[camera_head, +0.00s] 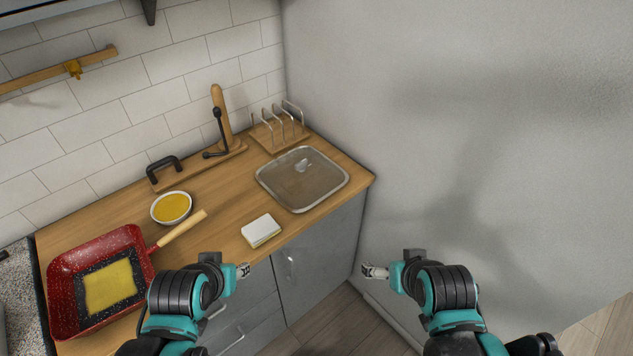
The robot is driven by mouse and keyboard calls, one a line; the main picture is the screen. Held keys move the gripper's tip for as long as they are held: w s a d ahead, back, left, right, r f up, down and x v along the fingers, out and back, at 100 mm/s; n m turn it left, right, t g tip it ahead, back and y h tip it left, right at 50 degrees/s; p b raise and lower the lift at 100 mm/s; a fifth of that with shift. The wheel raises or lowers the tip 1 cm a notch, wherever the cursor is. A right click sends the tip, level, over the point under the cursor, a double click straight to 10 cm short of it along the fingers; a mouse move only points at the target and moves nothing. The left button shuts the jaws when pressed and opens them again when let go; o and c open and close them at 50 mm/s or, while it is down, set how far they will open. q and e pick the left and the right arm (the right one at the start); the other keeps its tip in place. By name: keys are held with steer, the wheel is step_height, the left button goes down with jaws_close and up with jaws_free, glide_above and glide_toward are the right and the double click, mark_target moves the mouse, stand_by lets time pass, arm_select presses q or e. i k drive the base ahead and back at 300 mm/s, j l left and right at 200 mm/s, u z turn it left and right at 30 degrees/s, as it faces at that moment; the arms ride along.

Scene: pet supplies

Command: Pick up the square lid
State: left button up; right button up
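The square lid (290,188) is clear with a pale rim and a small pale knob. It lies flat on the wooden counter near its right end, in front of the wire rack. My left gripper (243,271) is in front of the counter edge, left of and nearer than the lid, below the sponge in the picture. My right gripper (366,271) is in front of the cabinet, near the right wall, and apart from the lid. Both grippers look small and seem empty; their finger opening is too small to tell.
A red square pan (60,268) with yellow food stands on the counter (200,232) at left. A white bowl (171,207) of yellow content, a white-and-yellow sponge (261,230), a wooden board with black handles (197,167) and a rack (281,129) surround the lid. A grey wall rises at right.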

mark_target(298, 192)
steer(key=i+l+u, duration=0.55)
steer(key=i+l, duration=0.2)
steer(key=l, duration=0.05)
